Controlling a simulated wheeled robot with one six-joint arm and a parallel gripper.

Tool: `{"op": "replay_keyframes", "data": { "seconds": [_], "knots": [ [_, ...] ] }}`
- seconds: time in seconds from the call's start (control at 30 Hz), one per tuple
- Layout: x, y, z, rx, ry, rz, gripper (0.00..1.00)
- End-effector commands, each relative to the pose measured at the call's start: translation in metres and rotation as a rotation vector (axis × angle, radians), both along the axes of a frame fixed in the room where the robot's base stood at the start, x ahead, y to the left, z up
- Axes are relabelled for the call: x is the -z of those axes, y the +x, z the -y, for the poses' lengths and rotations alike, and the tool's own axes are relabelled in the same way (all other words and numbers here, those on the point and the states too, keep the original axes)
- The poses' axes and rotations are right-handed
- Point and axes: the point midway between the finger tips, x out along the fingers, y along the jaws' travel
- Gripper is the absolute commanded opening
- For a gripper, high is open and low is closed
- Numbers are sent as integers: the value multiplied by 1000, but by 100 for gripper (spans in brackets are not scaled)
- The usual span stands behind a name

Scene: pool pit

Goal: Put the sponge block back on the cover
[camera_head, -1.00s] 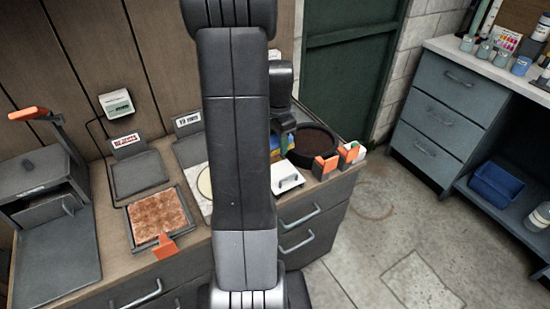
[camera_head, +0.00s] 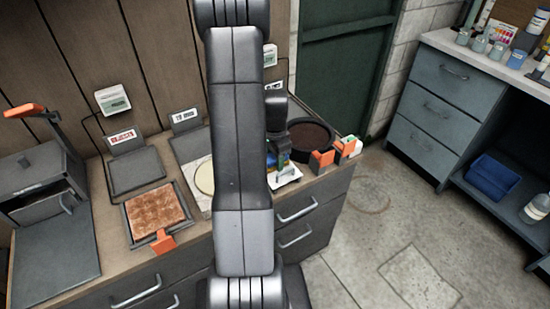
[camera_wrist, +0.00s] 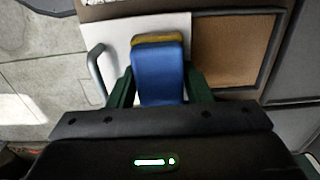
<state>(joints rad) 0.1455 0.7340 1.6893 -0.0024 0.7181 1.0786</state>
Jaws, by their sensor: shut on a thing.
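The sponge block is blue with a yellow layer; it lies between the green fingers of my gripper in the wrist view (camera_wrist: 158,75). My gripper (camera_wrist: 160,90) is shut on it. In the head view, the gripper (camera_head: 280,163) points down, and a blue part of the sponge block (camera_head: 271,159) shows beside it. The white cover (camera_head: 289,180) is under the gripper, mostly hidden. I cannot tell whether block and cover touch.
A round dark pan (camera_head: 310,134) and orange tabs (camera_head: 321,160) stand close behind and right of the gripper. A tray with a copper-coloured slab (camera_head: 157,210) and label-backed pads (camera_head: 137,169) lie to the left. My arm hides the bench middle.

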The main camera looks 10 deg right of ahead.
Motion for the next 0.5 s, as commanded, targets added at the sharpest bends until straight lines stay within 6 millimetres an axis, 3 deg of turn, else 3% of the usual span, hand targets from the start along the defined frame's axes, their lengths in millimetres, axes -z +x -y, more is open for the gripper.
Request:
{"op": "replay_keyframes", "data": {
  "seconds": [0.1,0.13,0.2,0.5],
  "knots": [
    [5,0,0,0,0,0,27],
    [3,0,0,0,0,0,51],
    [3,0,0,0,0,0,64],
    [2,0,0,0,0,0,67]
  ]
}}
